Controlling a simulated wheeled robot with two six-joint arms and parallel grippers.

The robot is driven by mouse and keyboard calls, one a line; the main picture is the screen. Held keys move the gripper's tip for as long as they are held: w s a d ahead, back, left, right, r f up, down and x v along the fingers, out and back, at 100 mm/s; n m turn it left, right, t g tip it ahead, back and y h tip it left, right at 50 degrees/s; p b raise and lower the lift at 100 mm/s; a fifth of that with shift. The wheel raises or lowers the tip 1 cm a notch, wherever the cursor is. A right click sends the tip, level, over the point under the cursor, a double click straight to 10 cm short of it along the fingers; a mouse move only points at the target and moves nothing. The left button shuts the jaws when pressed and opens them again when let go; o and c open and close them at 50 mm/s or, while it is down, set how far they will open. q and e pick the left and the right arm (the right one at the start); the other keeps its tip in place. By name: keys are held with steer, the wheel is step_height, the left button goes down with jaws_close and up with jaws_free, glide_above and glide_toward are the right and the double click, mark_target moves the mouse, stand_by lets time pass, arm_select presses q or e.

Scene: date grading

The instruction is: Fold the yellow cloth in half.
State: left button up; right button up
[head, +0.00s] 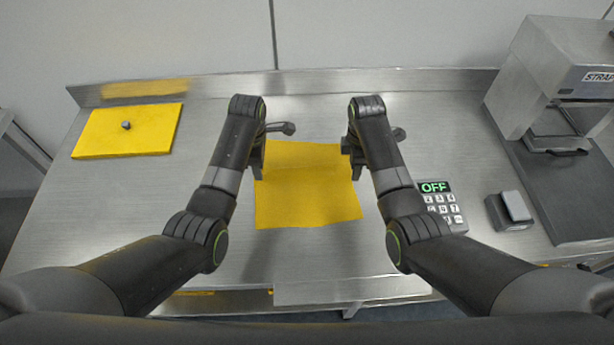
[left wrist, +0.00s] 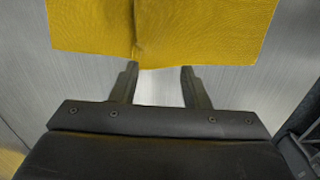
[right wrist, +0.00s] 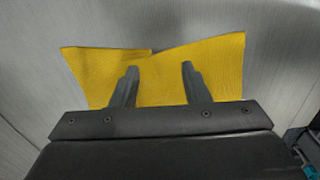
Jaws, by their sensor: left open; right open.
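The yellow cloth (head: 308,190) lies on the steel table between my two arms, with a faint crease across its upper part. It shows in the left wrist view (left wrist: 200,30) with a crease at its near edge, and in the right wrist view (right wrist: 170,75) with a notch in its far edge. My left gripper (left wrist: 158,82) is open and empty at the cloth's left edge, its fingertips just short of the cloth. My right gripper (right wrist: 160,75) is open at the cloth's right edge, its fingers over the cloth. In the head view, the fingertips are partly hidden by my wrists.
A yellow board (head: 95,135) with a small dark object (head: 126,125) lies at the back left. A keypad reading OFF (head: 442,205) and a small grey block (head: 510,210) are at the right. A steel machine (head: 555,70) stands at the back right. The table in front of the cloth is clear.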

arm_select(q)
steer(key=f, duration=0.1)
steer(key=w+f, duration=0.1)
steer(key=f, duration=0.1)
steer(key=shift+w+f, duration=0.1)
steer(key=shift+f, duration=0.2)
arm_select(e)
steer(key=f, duration=0.1)
steer(key=w+f, duration=0.1)
steer(key=f, duration=0.1)
steer(key=shift+w+f, duration=0.1)
steer(key=shift+f, duration=0.15)
arm_select(q)
steer(key=shift+f, duration=0.1)
arm_select(e)
steer(key=shift+f, duration=0.1)
arm_select(q)
steer(key=shift+s, duration=0.3)
arm_select(e)
steer(key=shift+s, duration=0.25)
arm_select(q)
steer(key=shift+w, duration=0.1)
steer(key=shift+w+f, duration=0.1)
steer(key=shift+f, duration=0.15)
arm_select(e)
steer(key=shift+w+f, duration=0.15)
steer(key=shift+f, duration=0.15)
arm_select(q)
steer(key=shift+b, duration=0.35)
